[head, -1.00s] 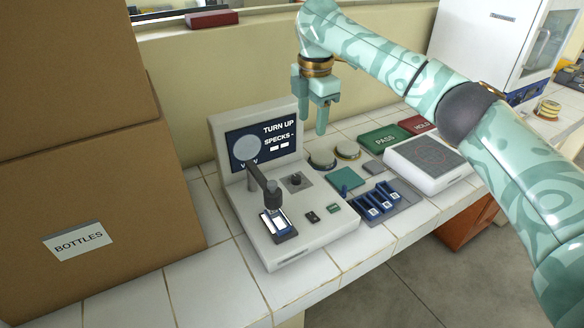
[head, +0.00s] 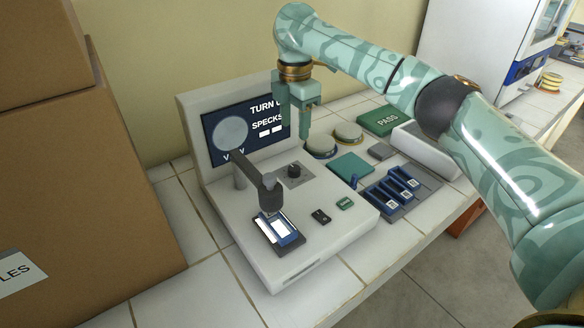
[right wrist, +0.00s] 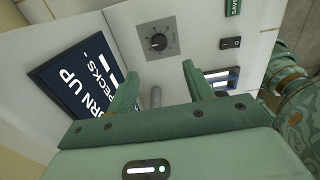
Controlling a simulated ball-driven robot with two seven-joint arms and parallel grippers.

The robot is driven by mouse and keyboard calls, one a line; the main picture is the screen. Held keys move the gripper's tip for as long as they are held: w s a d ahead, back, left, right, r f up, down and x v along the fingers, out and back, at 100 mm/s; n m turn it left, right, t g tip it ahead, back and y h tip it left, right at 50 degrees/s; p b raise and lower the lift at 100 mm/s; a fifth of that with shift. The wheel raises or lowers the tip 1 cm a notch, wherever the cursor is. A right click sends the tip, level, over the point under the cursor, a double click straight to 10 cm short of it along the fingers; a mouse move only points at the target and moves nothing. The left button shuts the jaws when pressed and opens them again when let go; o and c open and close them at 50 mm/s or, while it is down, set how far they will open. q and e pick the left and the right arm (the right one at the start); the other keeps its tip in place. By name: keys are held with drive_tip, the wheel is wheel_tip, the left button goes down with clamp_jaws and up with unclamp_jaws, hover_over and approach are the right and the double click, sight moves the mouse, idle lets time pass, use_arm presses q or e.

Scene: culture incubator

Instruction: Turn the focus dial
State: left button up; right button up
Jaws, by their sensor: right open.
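The focus dial (head: 294,171) is a small black knob on a grey square plate, on top of the white microscope-like machine (head: 300,262). In the right wrist view the dial (right wrist: 157,42) sits just beyond and between the fingertips, with a light pointer mark. My right gripper (head: 296,132) is open and empty above and behind the dial, pointing down in front of the screen's right edge. The right wrist view also shows its spread fingers (right wrist: 160,70), apart from the dial. The screen (head: 240,135) reads "TURN UP" and "SPECKS", partly hidden by the gripper. My left gripper is out of view.
The dark scope arm (head: 258,178) stands left of the dial over a lit slide (head: 276,229). A black switch (head: 320,216) and green button (head: 345,203) are in front. A blue slide rack (head: 398,193) and green PASS pad (head: 386,120) lie right. Cardboard boxes (head: 90,200) fill the left.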

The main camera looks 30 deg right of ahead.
sight(294, 168)
wheel_tip(294, 168, down, 12)
drive_tip(key=b, duration=0.6)
drive_tip(key=shift+w+f, duration=0.15)
drive_tip(key=shift+f, duration=0.1)
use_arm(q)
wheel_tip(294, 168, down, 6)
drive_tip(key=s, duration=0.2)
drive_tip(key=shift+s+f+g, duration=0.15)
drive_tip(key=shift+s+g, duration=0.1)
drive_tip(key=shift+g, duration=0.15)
use_arm(e)
drive_tip(key=shift+r, duration=0.1)
drive_tip(key=c, duration=1)
